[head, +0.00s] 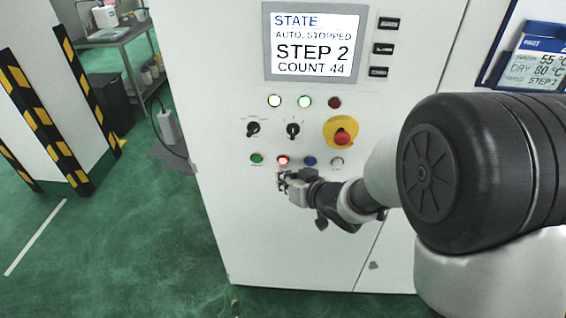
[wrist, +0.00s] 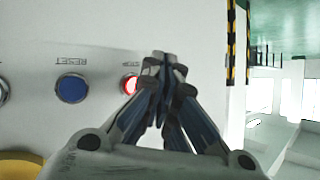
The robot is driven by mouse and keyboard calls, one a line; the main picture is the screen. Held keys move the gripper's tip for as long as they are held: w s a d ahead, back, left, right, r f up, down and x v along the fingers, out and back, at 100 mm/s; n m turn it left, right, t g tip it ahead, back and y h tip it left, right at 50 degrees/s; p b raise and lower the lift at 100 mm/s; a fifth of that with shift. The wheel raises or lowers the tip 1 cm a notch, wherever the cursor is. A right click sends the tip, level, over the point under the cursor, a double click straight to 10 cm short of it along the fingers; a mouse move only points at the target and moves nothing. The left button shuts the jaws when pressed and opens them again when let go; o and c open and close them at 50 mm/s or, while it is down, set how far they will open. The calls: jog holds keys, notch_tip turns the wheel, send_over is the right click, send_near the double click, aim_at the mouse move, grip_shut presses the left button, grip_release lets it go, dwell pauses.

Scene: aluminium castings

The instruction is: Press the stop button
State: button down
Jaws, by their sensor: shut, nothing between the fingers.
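The red push button (head: 283,160) glows in the lower row of the white cabinet's panel, between a green and a blue button. It also shows in the wrist view (wrist: 130,85), partly hidden behind my fingers. In the wrist view the fingertips (wrist: 166,60) come together beside the button. I cannot tell whether they touch the panel. The screen (head: 314,43) reads "AUTO, STOPPED", "STEP 2", "COUNT 44".
A blue button (head: 309,161), labelled RESET in the wrist view, sits right of the red one, and a green button (head: 256,159) left. A red emergency mushroom (head: 342,136) on yellow is above right. Two black selector knobs (head: 293,130) sit above. Green floor is open at left.

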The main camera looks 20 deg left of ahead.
jog(key=shift+s+d+b, duration=0.15)
jog(key=shift+s, duration=0.6)
jog(key=shift+s+d+b, duration=0.15)
jog(key=shift+s, duration=0.6)
